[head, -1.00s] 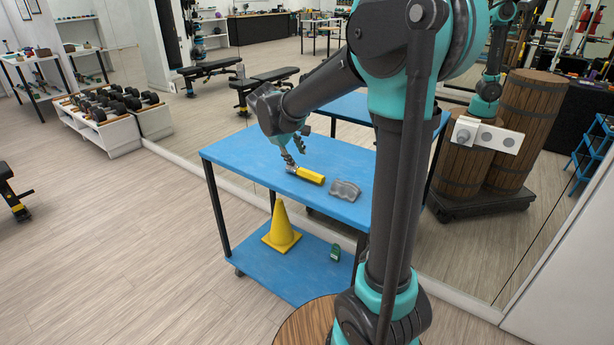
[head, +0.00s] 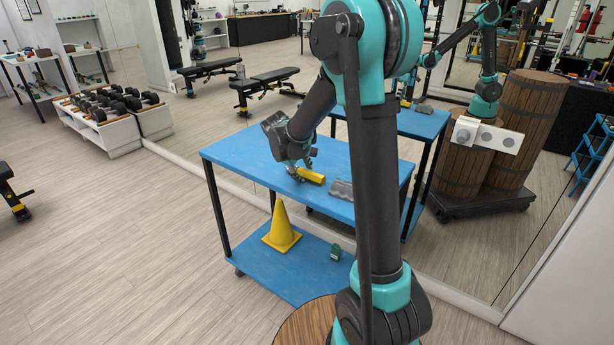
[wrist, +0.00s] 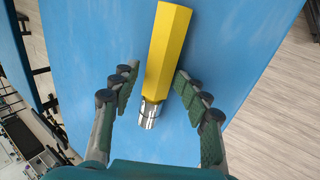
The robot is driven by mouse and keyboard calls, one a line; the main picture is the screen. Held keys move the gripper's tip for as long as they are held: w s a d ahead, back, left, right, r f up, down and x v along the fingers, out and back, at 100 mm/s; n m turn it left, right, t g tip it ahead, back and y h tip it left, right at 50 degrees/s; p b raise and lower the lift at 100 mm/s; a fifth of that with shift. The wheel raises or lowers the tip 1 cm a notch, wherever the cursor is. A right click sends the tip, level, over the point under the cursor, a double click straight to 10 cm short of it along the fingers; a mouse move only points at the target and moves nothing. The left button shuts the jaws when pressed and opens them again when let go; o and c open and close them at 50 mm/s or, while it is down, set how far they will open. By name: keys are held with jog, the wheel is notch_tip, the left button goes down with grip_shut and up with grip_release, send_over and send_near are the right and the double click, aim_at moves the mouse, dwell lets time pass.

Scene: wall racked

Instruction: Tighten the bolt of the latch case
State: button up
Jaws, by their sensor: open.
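A yellow hexagonal-handled tool with a short shiny metal socket end (wrist: 165,50) lies on the blue top of a cart. In the head view its yellow handle (head: 312,175) shows beside my gripper (head: 300,165). In the wrist view my gripper (wrist: 156,82) is open, with one finger on each side of the tool near its metal end. Gaps show between fingers and tool. A white plate with round grey parts (head: 486,135) is at the right, in front of barrels; it may be the latch case. I cannot make out its bolt.
The blue cart (head: 235,155) also bears a grey lumpy object (head: 342,189) right of the tool. Its lower shelf holds a yellow cone (head: 281,228) and a small green item (head: 335,252). A mirror wall stands behind.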

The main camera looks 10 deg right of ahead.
jog(key=shift+w+d, duration=0.1)
jog(key=shift+c, duration=0.3)
grip_shut()
